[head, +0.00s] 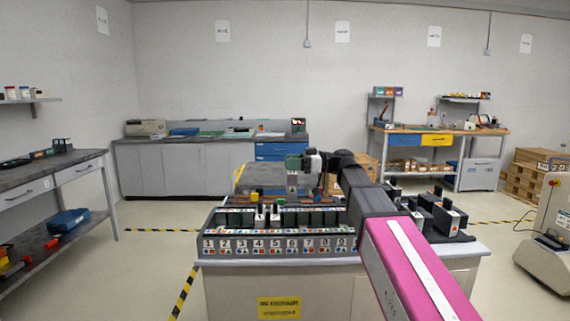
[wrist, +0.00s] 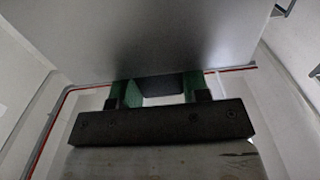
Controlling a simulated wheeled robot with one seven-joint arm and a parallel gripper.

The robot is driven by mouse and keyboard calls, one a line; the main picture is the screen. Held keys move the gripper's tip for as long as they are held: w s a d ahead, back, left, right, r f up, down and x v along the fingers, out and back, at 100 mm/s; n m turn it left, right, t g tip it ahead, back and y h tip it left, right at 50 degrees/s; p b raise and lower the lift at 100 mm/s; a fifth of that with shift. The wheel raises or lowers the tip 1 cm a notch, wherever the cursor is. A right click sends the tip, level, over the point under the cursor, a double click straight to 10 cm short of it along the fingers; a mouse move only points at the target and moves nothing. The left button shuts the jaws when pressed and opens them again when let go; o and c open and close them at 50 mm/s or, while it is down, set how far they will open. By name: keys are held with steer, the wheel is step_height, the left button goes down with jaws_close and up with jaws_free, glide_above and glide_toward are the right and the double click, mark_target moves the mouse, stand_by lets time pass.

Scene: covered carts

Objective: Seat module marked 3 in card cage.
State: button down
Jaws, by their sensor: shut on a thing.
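The card cage (head: 280,256) stands on the cart in front of me, with a row of numbered labels along its front and dark slots behind them. Two pale upright pieces stand in the row near labels 4 and 5. My gripper (head: 296,163) is above the back of the cage, left of my arm's wrist. In the wrist view my gripper (wrist: 162,90) has green fingers shut on the dark grip of a module, whose broad grey face (wrist: 150,40) fills the top. The module's number cannot be read. It appears held above the cage, apart from the slots.
Several dark modules (head: 442,213) stand on the cart's right side. My pink arm link crosses the cage's right end and hides part of it. A side bench (head: 60,170) is at left, a workbench (head: 440,131) at the back right. Striped tape marks the floor.

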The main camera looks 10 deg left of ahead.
steer(key=shift+a, duration=0.2)
stand_by(0.3)
step_height(320, 180, down, 15)
stand_by(2.1)
stand_by(0.7)
steer(key=c, duration=0.5)
jaws_free()
steer(key=shift+f, duration=0.1)
